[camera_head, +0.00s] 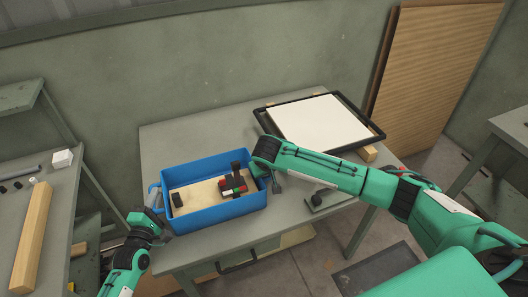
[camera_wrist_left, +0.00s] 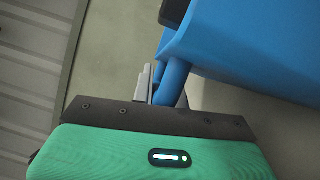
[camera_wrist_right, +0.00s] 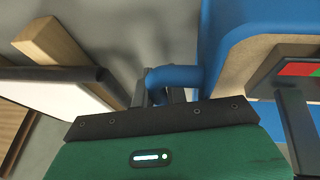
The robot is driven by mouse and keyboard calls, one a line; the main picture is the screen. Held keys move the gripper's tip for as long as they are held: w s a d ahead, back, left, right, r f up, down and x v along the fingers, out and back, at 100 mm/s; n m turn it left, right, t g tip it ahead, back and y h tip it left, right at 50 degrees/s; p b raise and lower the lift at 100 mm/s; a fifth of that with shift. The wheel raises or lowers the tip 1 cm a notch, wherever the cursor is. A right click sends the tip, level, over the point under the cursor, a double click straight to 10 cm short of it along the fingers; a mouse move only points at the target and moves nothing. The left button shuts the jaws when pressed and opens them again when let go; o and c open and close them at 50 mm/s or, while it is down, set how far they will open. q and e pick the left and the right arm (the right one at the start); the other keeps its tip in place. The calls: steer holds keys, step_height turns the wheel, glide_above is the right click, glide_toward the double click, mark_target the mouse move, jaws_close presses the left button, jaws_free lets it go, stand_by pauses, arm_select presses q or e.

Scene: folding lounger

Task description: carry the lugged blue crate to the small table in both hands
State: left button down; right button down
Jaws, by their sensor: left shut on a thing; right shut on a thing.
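The blue crate (camera_head: 218,212) is at the front left corner of a grey table (camera_head: 198,138) in the head view. I cannot tell whether it rests on the top or hangs just above it. My left gripper (camera_head: 154,214) is shut on the lug at its left end; the blue lug (camera_wrist_left: 171,84) shows between the fingers in the left wrist view. My right gripper (camera_head: 266,178) is at the right end, shut on the other lug (camera_wrist_right: 174,78). The crate looks roughly level. Inside are dark blocks (camera_head: 177,200) and a red, white and green piece (camera_head: 233,187).
A black-framed white board (camera_head: 318,124) lies on the table's back right, with a wooden block (camera_head: 370,153) beside it. A side bench (camera_head: 50,185) with a long wooden bar (camera_head: 32,235) stands at left. Another table (camera_head: 510,125) is at far right. A wooden panel (camera_head: 435,65) leans on the wall.

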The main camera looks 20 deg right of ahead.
arm_select(q)
steer(key=c, duration=1.4)
jaws_free()
arm_select(e)
steer(key=c, duration=1.4)
jaws_free()
arm_select(q)
steer(key=v, duration=0.8)
arm_select(e)
steer(key=v, duration=1.2)
arm_select(q)
steer(key=shift+s, duration=0.1)
arm_select(e)
steer(key=shift+s+f, duration=0.1)
